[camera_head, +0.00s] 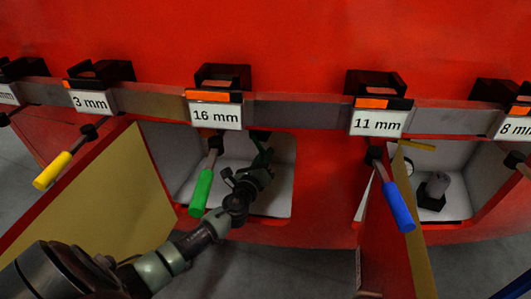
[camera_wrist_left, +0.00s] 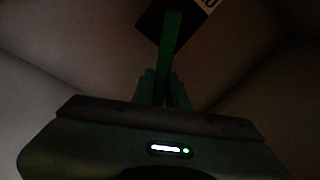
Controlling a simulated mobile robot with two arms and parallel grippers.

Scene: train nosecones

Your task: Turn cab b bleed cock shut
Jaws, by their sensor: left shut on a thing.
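A green lever (camera_head: 261,150), which looks like a bleed cock handle, is inside the open white-lined compartment behind the 16 mm label. It also shows in the left wrist view (camera_wrist_left: 172,42), running up over a dark square plate (camera_wrist_left: 160,20) with a partly cut-off white label. My left gripper (camera_head: 264,167) reaches into this compartment; its fingers (camera_wrist_left: 163,92) are shut on the lever's near end. The lever's pivot and the label's words are too dark or cut off to read. No cab lettering is visible. My right gripper is not in view.
A green-handled tool (camera_head: 202,190) hangs close left of my left wrist. An open door (camera_head: 75,190) stands left of the compartment.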

